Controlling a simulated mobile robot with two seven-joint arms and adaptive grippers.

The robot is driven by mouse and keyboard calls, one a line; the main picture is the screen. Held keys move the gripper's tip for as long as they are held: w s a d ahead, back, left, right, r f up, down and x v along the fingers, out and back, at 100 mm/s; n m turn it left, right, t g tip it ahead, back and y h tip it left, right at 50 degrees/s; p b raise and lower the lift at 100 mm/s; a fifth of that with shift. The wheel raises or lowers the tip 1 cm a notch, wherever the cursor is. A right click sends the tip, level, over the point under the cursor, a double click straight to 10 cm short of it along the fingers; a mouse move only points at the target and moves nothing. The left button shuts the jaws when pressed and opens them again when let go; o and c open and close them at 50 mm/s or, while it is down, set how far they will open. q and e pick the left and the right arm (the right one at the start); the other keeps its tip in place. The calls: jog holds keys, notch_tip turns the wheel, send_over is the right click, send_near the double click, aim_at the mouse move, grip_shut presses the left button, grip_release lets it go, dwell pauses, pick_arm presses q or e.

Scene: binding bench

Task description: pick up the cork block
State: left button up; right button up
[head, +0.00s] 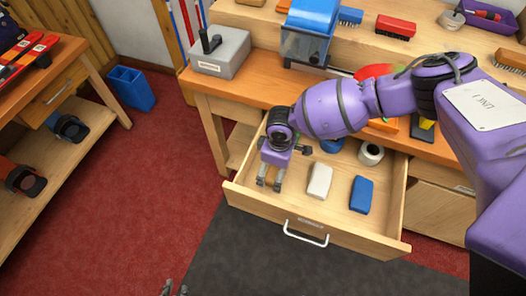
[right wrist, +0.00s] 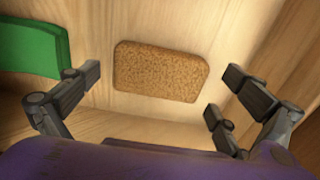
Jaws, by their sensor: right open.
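The cork block (right wrist: 160,70) is a brown, speckled, rounded rectangle lying flat on the pale wood of the open drawer (head: 263,218). In the right wrist view it lies between and beyond my right gripper's spread fingers, with a gap on both sides. My right gripper (head: 270,180) is open and empty, pointing down over the drawer's left part; its fingers also show in the wrist view (right wrist: 163,88). My left gripper (head: 175,288) barely shows at the bottom edge.
A green block (right wrist: 35,48) lies left of the cork in the wrist view. A white block (head: 319,181), a blue block (head: 361,195) and a white roll (head: 370,153) lie further right in the drawer. The drawer's walls enclose the space around my gripper.

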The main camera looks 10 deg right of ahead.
aim_at(277, 170)
jog(key=shift+d+f, duration=0.1)
jog(key=shift+f, duration=0.4)
jog(key=c, duration=1.1)
jog(key=shift+r, duration=0.1)
notch_tip(277, 170, up, 10)
jog(key=shift+f+p, duration=0.1)
jog(key=shift+p, duration=0.5)
